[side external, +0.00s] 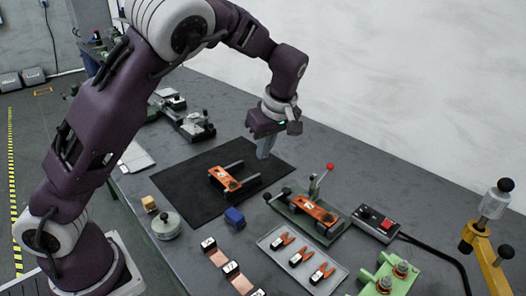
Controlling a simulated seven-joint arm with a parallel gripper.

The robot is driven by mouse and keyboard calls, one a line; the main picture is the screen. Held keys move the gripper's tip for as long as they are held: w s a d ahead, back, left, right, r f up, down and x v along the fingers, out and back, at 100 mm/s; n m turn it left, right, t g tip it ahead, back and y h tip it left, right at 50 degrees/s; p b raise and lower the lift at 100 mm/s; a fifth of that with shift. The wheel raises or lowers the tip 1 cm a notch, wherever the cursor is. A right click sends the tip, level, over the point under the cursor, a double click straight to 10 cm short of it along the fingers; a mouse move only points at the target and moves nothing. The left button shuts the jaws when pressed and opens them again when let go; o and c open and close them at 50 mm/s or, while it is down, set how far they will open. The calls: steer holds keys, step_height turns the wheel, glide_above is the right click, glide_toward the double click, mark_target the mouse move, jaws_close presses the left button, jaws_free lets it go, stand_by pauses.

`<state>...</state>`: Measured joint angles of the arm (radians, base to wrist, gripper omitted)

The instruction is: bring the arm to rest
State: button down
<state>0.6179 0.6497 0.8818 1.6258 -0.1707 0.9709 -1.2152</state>
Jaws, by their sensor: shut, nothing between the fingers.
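My gripper (265,150) points down above the far right part of a black mat (185,205) on the grey table. Its fingers are together, with nothing visible between them. An orange piece (223,178) with dark bars lies on the mat, to the left of my gripper and apart from it. The exact height of the fingertips over the mat is hard to tell.
A green fixture with a red-knobbed lever (329,167) stands right of the mat. A tray (335,277) of orange-handled clips, a switch box (376,221), a blue block (234,217) and a round metal weight (166,226) are nearby. The table's far right edge is clear.

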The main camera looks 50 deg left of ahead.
steer(key=shift+s, duration=0.1)
steer(key=s+d+r+m+t+h, duration=0.1)
steer(key=s+d+r+m+h, duration=0.15)
steer(key=s+r+m, duration=0.35)
steer(key=s+d+r+m+t+h, duration=0.1)
steer(key=s+r+h, duration=0.25)
steer(key=s, duration=0.45)
steer(key=s+d+m+t+y, duration=0.1)
steer(key=s+d+m+t, duration=0.1)
steer(key=s+m, duration=0.7)
steer(key=s+t, duration=0.1)
steer(key=s, duration=0.4)
steer(key=shift+r+y, duration=0.3)
steer(key=shift+y, duration=0.1)
